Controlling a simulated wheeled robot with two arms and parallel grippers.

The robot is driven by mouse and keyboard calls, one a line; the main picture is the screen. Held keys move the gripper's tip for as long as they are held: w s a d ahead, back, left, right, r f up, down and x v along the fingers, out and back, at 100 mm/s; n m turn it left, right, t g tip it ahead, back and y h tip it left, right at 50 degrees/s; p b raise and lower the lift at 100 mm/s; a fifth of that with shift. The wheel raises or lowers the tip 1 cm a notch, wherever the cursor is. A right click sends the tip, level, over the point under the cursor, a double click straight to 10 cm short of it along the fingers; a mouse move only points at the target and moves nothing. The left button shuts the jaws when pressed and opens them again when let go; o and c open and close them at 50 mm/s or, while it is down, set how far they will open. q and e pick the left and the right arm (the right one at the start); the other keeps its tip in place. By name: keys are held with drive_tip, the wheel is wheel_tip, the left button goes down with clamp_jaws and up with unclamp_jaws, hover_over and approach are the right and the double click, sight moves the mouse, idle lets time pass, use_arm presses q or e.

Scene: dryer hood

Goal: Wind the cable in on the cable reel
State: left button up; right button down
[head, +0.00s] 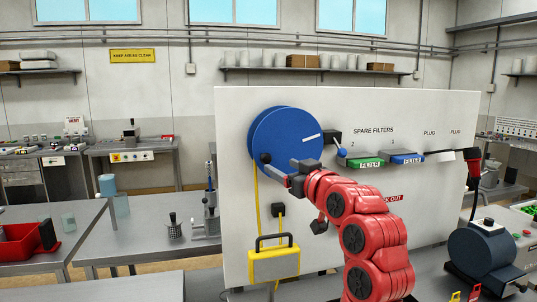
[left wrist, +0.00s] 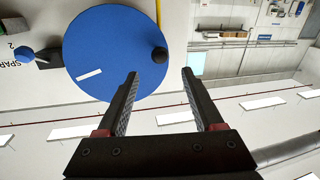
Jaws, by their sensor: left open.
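The cable reel (head: 285,135) is a large blue disc on the upright white panel, with a white stripe and a black knob (head: 265,158) at its lower left. A yellow cable (head: 257,205) hangs from the reel toward a yellow case with a black handle (head: 274,265). My left gripper (head: 279,169) is open and empty in front of the reel's lower edge, close to the knob. In the left wrist view, the reel (left wrist: 110,50) fills the upper left, and the knob (left wrist: 160,55) appears between and just beyond the open fingertips (left wrist: 160,73). My right gripper is not in view.
A black lever with a blue ball (head: 342,152) sits right of the reel. Green (head: 366,163) and blue (head: 407,159) filters sit farther right on the panel. A blue-grey machine (head: 482,250) stands at lower right. A grey table (head: 140,232) lies left of the panel.

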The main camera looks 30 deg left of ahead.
sight(268, 159)
use_arm(q)
drive_tip(key=p+x, duration=0.2)
drive_tip(key=x, duration=0.6)
drive_tip(key=shift+a, duration=0.3)
drive_tip(key=shift+w+a, duration=0.4)
drive_tip(key=shift+a, duration=0.05)
clamp_jaws()
idle(0.5)
